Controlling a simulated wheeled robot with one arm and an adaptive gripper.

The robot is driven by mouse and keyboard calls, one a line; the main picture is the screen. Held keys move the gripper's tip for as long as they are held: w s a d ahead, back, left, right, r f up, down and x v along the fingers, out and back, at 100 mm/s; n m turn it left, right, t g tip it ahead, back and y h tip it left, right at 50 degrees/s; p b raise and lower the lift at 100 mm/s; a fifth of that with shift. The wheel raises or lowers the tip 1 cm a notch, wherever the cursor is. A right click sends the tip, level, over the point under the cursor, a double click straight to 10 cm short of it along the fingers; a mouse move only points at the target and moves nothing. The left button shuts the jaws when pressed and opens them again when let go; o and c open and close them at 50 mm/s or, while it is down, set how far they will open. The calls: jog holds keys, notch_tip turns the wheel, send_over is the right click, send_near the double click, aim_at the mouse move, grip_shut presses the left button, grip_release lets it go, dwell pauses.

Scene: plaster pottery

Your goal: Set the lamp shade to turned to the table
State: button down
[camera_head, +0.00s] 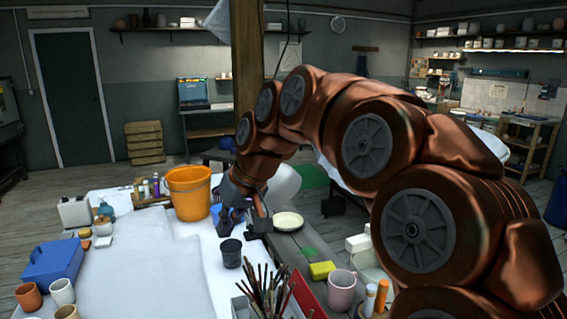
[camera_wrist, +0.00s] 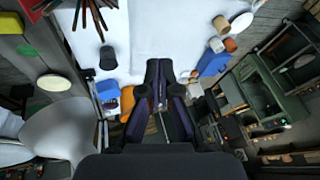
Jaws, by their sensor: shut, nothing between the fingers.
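My gripper (camera_head: 243,222) points down over the white-covered table (camera_head: 150,262), near the black cup and the orange bucket. In the wrist view its fingers (camera_wrist: 160,72) come together with nothing between them. No lamp shade shows clearly. A pale, partly see-through shape (camera_head: 217,20) by the wooden post at the top may be one, but I cannot tell which way it faces. A smooth white rounded form (camera_head: 285,184) stands behind my gripper, partly hidden by my arm; a large white form also shows at the left of the wrist view (camera_wrist: 55,130). I cannot tell what it is.
The wooden post (camera_head: 247,85) rises behind. My arm hides much of the right side. The cloth's middle is clear.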

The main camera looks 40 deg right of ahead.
jog(key=w+d+r+m+t+h+b, duration=0.1)
jog(key=w+d+r+t, duration=0.2)
jog(key=d, duration=0.6)
jog(key=w+d+r+m+t+h+b, duration=0.1)
jog(key=w+d+r+m, duration=0.15)
jog(key=d+r, duration=0.55)
jog(key=w+d+r+m+t, duration=0.1)
jog(key=w+d+r+t, duration=0.15)
jog(key=d, duration=0.85)
jog(key=p, duration=0.2)
send_over(284, 168)
jog(key=shift+n, duration=0.25)
jog(key=f, duration=0.4)
jog(key=d+f, duration=0.1)
jog(key=f, duration=0.1)
jog(key=shift+s+f, duration=0.15)
jog(key=shift+s, duration=0.2)
jog(key=shift+w+a+f+p, duration=0.1)
jog(key=shift+a+f+p, duration=0.1)
jog(key=shift+f, duration=0.35)
jog(key=shift+w+a+f+p, duration=0.1)
jog(key=shift+a+f, duration=0.1)
jog(key=shift+f, duration=0.4)
jog(key=shift+w+a+f+p, duration=0.1)
jog(key=shift+a+f, duration=0.1)
jog(key=shift+f, duration=0.35)
jog(key=shift+f, duration=0.15)
